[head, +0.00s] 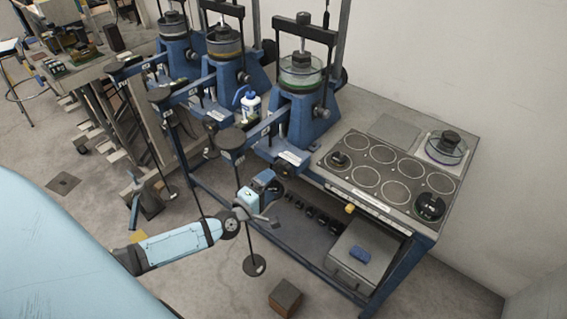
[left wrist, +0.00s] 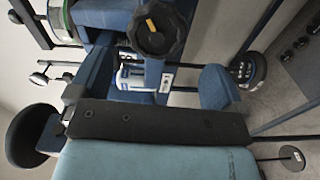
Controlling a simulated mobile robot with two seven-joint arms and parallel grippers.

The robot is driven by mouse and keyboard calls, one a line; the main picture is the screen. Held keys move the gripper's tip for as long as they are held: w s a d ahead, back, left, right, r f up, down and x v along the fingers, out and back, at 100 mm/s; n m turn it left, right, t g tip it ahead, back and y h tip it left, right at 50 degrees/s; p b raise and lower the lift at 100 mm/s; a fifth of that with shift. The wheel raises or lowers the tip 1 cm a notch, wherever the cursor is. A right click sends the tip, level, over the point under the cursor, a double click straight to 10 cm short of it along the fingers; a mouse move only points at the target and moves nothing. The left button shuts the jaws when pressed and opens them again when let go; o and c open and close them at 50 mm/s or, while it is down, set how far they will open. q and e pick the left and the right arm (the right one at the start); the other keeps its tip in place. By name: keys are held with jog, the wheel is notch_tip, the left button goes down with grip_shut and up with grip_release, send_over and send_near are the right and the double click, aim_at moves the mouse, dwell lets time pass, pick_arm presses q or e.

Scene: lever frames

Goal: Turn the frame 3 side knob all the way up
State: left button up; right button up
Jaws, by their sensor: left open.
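Three blue lever frames stand in a row along the bench. The nearest one, the large frame at the right (head: 300,118), carries a glass cup with a green band. I take it for frame 3, but I cannot read its label. A dark round knob (head: 285,169) sits low on its front. A dark, ribbed knob with a yellow mark (left wrist: 158,28) shows at the top of the left wrist view. My left gripper (head: 268,180) is just in front of the low knob. Its blue fingers (left wrist: 160,72) are spread and empty, with the knob beyond them. My right gripper is not in view.
A bench panel with several round places (head: 375,180) lies to the right, and a grey box (head: 362,262) is below it. A white bottle (head: 251,102) stands between two frames. A hanging rod with a disc weight (head: 254,265) is close to my left wrist.

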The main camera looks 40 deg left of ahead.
aim_at(281, 173)
pick_arm(q)
jog(key=w+n, duration=0.1)
jog(key=w, duration=0.2)
jog(key=w+n, duration=0.2)
jog(key=w, duration=0.2)
jog(key=shift+w+d+r+n, duration=0.1)
jog(key=shift+w+d+n, duration=0.1)
jog(key=shift+w+n, duration=0.1)
jog(key=shift+s+p, duration=0.1)
jog(key=shift+p, duration=0.2)
jog(key=c, duration=1.2)
jog(key=shift+o, duration=0.2)
jog(key=shift+r, duration=0.15)
jog(key=shift+r+m+p, duration=0.2)
jog(key=shift+m+p, duration=0.3)
jog(key=shift+p, duration=0.1)
jog(key=shift+m+p, duration=0.75)
jog(key=shift+m, duration=0.25)
jog(key=o, duration=1.1)
jog(key=shift+f, duration=0.25)
jog(key=shift+c, duration=0.2)
jog(key=shift+o, duration=0.5)
jog(key=shift+w, duration=0.2)
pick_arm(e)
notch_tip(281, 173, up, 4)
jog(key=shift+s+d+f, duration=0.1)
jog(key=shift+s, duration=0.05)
